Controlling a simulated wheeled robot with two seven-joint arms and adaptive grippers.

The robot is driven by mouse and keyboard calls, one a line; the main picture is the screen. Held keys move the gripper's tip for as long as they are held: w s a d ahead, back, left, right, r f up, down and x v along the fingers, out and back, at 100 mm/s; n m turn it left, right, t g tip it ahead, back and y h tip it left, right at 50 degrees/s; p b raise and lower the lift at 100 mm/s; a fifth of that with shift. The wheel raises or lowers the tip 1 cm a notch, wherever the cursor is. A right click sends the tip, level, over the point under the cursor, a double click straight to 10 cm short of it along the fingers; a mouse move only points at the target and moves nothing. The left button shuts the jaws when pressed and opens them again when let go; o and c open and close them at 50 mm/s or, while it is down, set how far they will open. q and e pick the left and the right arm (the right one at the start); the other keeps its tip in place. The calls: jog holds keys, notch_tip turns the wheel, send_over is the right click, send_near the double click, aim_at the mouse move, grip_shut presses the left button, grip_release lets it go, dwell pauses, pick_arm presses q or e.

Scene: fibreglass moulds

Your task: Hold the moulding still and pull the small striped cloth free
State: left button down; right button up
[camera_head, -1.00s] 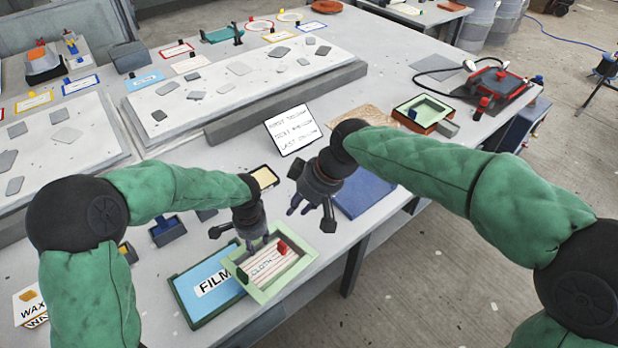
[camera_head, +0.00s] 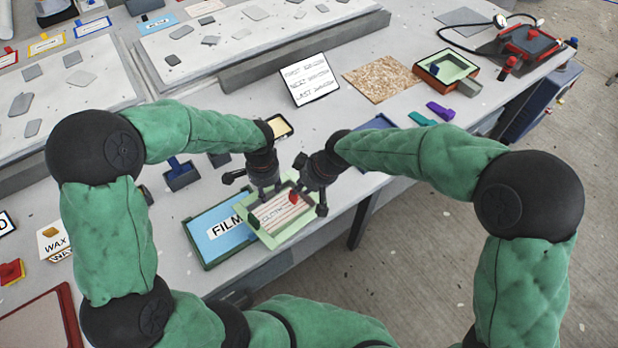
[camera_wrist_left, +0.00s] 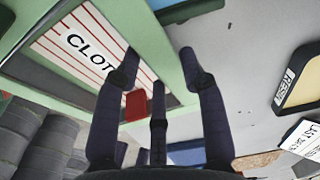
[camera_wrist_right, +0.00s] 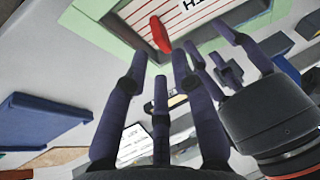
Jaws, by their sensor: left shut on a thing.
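The moulding is a light green frame (camera_head: 273,243) that overlaps the blue film panel's right side. The striped cloth (camera_head: 277,215), white with red stripes and a CLOTH label, lies inside it. A red tab (camera_head: 294,197) stands at the cloth's right end; it also shows in the right wrist view (camera_wrist_right: 160,34). My left gripper (camera_head: 268,190) is at the moulding's back edge, shut on its green rim, which passes between the fingers in the left wrist view (camera_wrist_left: 157,60). My right gripper (camera_head: 308,206) is open beside the red tab, its fingertips close to it. Contact there cannot be told.
The blue FILM panel (camera_head: 204,235) lies left of the moulding. A lettered card (camera_head: 308,79), a chipboard square (camera_head: 382,82) and a green-lined box (camera_head: 447,68) stand behind. A purple piece (camera_head: 440,110) lies at right. My two grippers are very close together.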

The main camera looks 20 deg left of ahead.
jog(key=shift+x, duration=3.2)
grip_shut()
jog(key=shift+w+r, duration=0.1)
jog(key=shift+r, duration=0.5)
jog(key=shift+w+r, duration=0.1)
jog(key=shift+r, duration=0.7)
jog(key=shift+r, duration=0.65)
jog(key=shift+r, duration=0.4)
jog(key=shift+r, duration=0.1)
jog(key=shift+r, duration=0.35)
